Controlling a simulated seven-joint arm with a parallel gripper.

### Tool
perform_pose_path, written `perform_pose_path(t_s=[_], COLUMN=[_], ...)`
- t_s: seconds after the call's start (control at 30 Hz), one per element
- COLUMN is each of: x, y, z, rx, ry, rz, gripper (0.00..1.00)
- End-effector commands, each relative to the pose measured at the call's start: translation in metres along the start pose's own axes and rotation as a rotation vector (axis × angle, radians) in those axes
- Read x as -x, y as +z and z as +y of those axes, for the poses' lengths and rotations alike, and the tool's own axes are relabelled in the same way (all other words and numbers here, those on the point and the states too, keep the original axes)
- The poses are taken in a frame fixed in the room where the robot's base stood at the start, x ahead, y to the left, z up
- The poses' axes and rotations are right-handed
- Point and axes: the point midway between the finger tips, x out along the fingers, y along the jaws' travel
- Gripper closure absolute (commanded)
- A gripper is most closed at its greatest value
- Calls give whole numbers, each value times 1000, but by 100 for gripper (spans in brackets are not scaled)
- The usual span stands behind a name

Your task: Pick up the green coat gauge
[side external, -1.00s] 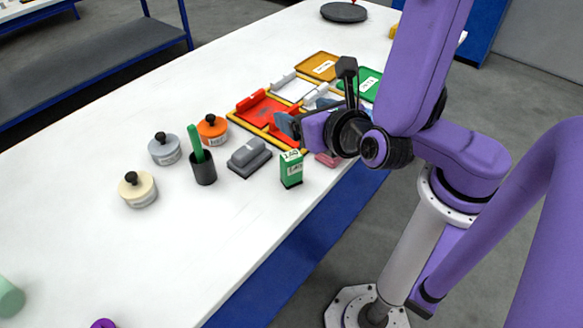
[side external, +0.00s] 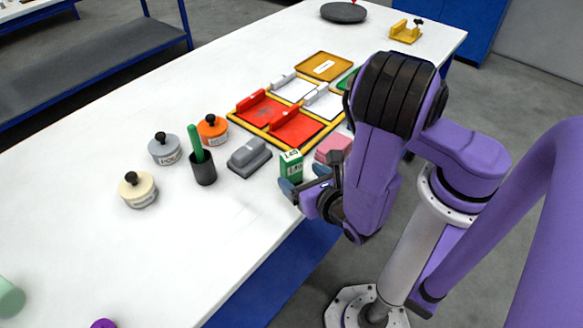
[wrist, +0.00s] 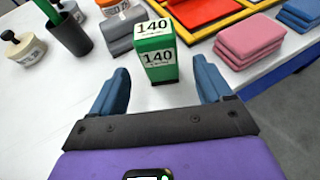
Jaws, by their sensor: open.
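The green coat gauge (side external: 291,168) is a small upright green block with white labels, standing on the white table near its front edge. In the wrist view the gauge (wrist: 157,55) shows "140" on its top and its near face. My gripper (side external: 306,184) is low beside it on the table-edge side. In the wrist view the two blue fingers of my gripper (wrist: 160,90) are apart, one to each side of the gauge's near face, with the gauge just ahead of them. Nothing is held between them.
A grey block (side external: 249,157) stands close behind the gauge. Stacked pink pads (side external: 333,148) lie to its right. A black cup (side external: 203,172) with a green stick stands left. A yellow-framed tray (side external: 238,112) is behind.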

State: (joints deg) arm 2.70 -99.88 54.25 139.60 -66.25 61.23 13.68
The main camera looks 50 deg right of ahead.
Motion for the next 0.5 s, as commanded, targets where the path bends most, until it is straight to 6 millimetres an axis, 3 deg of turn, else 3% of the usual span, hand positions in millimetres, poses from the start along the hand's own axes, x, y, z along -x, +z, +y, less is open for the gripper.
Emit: perform_pose_path(t_s=[0.37, 0.5], x=[-27, -47], y=[-3, -3], z=[-1, -1], rx=[-1, -3], ry=[-5, -7], rz=[-1, 0], gripper=[21, 21])
